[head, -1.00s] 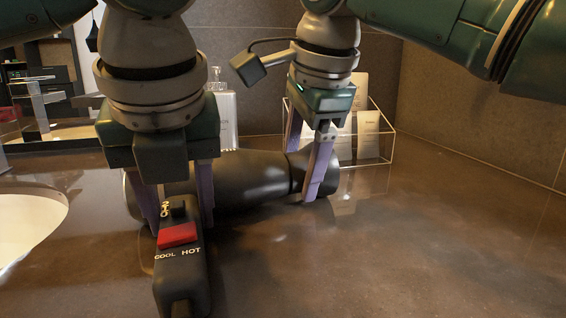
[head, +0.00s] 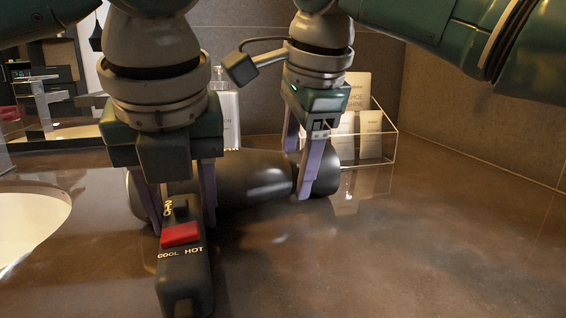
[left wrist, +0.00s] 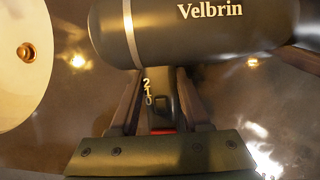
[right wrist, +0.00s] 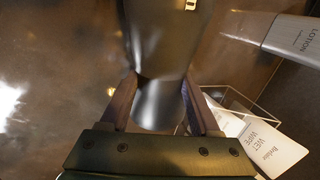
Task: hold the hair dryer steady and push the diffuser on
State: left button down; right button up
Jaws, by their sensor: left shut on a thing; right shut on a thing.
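The black hair dryer (head: 250,180) lies with its barrel across the counter and its handle (head: 184,285) toward me, showing a red switch (head: 180,235). My left gripper (head: 183,205) is shut on the handle just below the barrel; the left wrist view shows its fingers (left wrist: 157,108) beside the handle and "Velbrin" on the barrel (left wrist: 190,30). My right gripper (head: 304,180) is shut on the dark diffuser (head: 327,182) at the barrel's right end. In the right wrist view the fingers flank the diffuser (right wrist: 158,105). It looks in line with the barrel; I cannot tell whether it is fully seated.
A clear holder with cards (head: 370,135) stands close behind my right gripper. A lotion bottle (head: 229,115) stands behind the barrel. A white basin (head: 30,225) is at the left. The counter at the front right (head: 430,250) is clear.

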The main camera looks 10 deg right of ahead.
jog(key=shift+a, duration=0.2)
jog(key=o, duration=1.4)
jog(key=shift+r, duration=0.1)
jog(key=v, duration=1.2)
pick_arm(q)
jog(key=shift+c, duration=1.4)
grip_release()
